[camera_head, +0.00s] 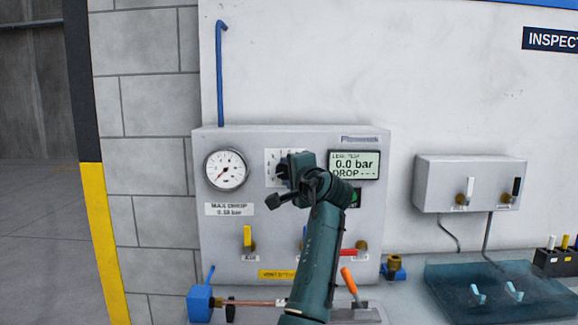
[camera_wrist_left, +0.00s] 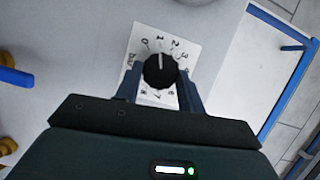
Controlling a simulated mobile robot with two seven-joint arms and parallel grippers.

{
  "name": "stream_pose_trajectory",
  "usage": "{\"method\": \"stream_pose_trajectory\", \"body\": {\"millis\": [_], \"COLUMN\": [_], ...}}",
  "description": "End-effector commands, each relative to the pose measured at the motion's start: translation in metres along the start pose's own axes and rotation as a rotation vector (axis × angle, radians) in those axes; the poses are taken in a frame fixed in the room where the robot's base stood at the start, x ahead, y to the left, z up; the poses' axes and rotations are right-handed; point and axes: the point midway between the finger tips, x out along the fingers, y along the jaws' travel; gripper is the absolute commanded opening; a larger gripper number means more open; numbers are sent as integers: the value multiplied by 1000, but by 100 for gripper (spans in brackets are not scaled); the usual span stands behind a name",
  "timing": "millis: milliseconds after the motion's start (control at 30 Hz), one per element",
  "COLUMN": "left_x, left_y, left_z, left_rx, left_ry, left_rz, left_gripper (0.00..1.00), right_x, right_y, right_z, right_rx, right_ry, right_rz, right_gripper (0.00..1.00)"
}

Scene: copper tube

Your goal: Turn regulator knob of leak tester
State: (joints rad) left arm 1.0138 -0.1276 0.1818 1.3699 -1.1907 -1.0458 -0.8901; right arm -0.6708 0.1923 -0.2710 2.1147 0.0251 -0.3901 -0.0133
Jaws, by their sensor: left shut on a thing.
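The leak tester (camera_head: 240,240) is a light grey box against the wall, with a round gauge (camera_head: 226,169) and a screen (camera_head: 354,164) reading 0.0 bar and DROP with dashes. The regulator knob (camera_wrist_left: 160,71) is black and round with a white pointer line, on a white numbered dial plate (camera_wrist_left: 146,42). The pointer aims near the 1 in the left wrist view. My left gripper (camera_wrist_left: 158,88) is shut on the knob, a finger on each side. In the head view my left gripper (camera_head: 292,172) covers the knob and most of the plate. My right gripper is not seen.
A yellow valve lever (camera_head: 247,236) and a red one (camera_head: 348,252) are on the panel's lower part. A copper tube (camera_head: 255,303) lies in front, by a blue fitting (camera_head: 200,302) and an orange-handled lever (camera_head: 349,281). A smaller grey box (camera_head: 470,183) and a blue tray (camera_head: 440,290) are at right.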

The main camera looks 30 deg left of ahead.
Motion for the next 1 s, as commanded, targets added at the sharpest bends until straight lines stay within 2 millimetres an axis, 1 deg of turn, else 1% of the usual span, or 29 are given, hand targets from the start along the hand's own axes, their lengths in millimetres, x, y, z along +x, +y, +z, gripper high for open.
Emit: {"method": "stream_pose_trajectory", "body": {"millis": [33, 233, 500, 700, 1000], "left_x": [0, -1, 0, 0, 0], "left_y": [-4, -5, -6, -5, -5], "left_z": [-1, -1, 0, 0, 0], "left_rx": [-39, -189, -329, -382, -401], "left_ry": [2, 3, 2, 3, 3], "left_rz": [18, 80, 137, 157, 165], "left_gripper": [16, 16, 16, 16, 16], "right_x": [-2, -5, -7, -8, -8], "right_y": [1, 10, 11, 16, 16], "right_z": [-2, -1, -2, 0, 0], "right_rx": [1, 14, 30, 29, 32], "right_ry": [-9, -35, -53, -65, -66], "right_rz": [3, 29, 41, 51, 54], "right_gripper": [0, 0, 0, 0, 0]}}
